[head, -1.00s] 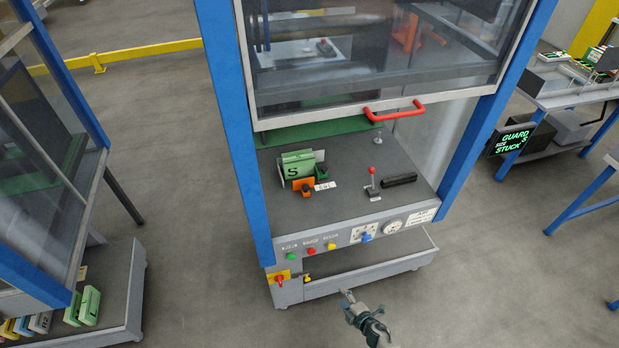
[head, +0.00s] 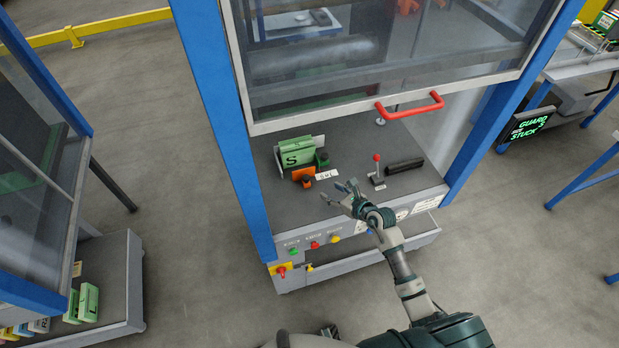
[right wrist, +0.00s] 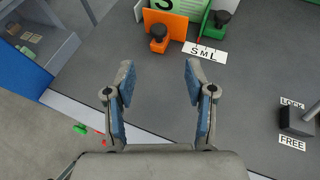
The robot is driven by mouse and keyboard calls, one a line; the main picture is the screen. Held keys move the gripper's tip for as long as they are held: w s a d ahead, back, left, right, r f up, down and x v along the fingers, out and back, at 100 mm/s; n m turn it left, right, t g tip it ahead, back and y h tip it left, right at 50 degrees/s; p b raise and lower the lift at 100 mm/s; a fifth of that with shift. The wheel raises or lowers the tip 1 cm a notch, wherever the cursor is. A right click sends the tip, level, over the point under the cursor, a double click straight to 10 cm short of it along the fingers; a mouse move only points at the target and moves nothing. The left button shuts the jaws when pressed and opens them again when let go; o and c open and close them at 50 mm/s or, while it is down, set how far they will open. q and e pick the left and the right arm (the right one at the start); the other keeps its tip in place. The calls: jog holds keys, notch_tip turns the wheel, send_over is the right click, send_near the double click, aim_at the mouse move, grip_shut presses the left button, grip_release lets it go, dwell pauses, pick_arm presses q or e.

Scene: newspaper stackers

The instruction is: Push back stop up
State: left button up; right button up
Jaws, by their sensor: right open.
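An orange stop (head: 301,174) with a dark-topped knob stands on the grey machine bed, in front of a green block marked S (head: 296,153). A green stop (head: 322,159) with a black knob stands just to its right, beside a white S M L label (head: 327,175). The right wrist view shows the orange stop (right wrist: 168,22), the green stop (right wrist: 216,25) and the label (right wrist: 205,52) ahead of the fingers. My right gripper (head: 341,192) is open and empty over the front of the bed, apart from both stops; its fingers show in the right wrist view (right wrist: 159,78). I cannot tell which stop is the back stop.
A raised glazed guard with a red handle (head: 410,106) hangs above the bed. A red-topped lever (head: 377,172) and a black bar (head: 404,165) stand to the right. Coloured buttons (head: 315,245) line the front panel. A screen (head: 527,126) reads GUARD STUCK.

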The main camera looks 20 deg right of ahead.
aim_at(308, 178)
jog(key=b+x, duration=0.1)
jog(key=x, duration=0.9)
jog(key=shift+a+f, duration=0.15)
jog(key=shift+a, duration=0.05)
jog(key=shift+b+x, duration=0.35)
jog(key=shift+x, duration=0.8)
jog(key=shift+w+a+f, duration=0.1)
jog(key=shift+w+a, duration=0.05)
jog(key=shift+w, duration=0.25)
pick_arm(q)
jog(key=shift+w+d+f, duration=0.1)
jog(key=shift+w+f, duration=0.2)
jog(key=shift+w, duration=0.25)
jog(key=shift+w+d+f, duration=0.1)
jog(key=shift+w+f, duration=0.15)
jog(key=shift+w, duration=0.25)
pick_arm(e)
jog(key=shift+c, duration=0.3)
grip_shut()
